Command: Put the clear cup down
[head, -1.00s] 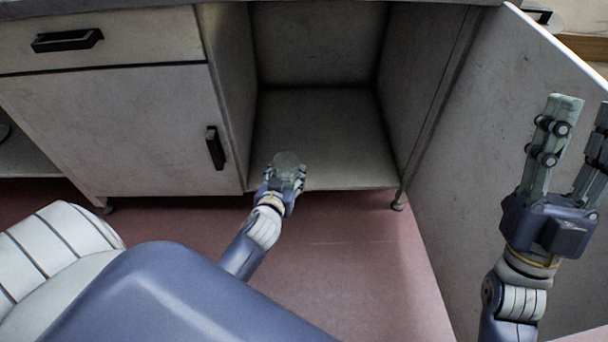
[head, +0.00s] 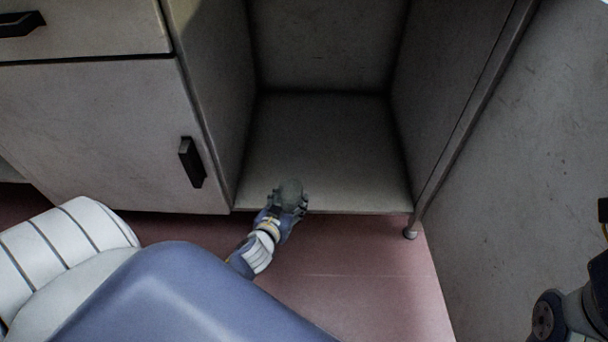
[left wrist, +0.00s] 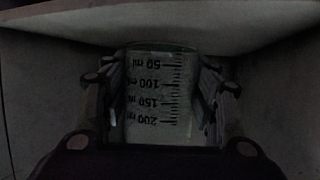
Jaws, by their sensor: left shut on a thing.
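The clear cup (head: 290,189) is in my left gripper (head: 287,200), at the front edge of the open cabinet compartment. In the left wrist view the cup (left wrist: 150,97) is see-through with dark ml markings. The left gripper's fingers (left wrist: 160,100) are closed on both sides of it. The cup is over or just at the front of the compartment floor (head: 330,140); I cannot tell whether it touches. Only part of my right arm shows at the right edge of the head view; its fingers are out of frame.
The compartment floor is bare behind the cup, between two side walls. A closed cabinet door (head: 90,130) with a black handle (head: 192,162) is on the left. A large grey panel (head: 530,150) stands on the right. The reddish floor (head: 350,260) in front is clear.

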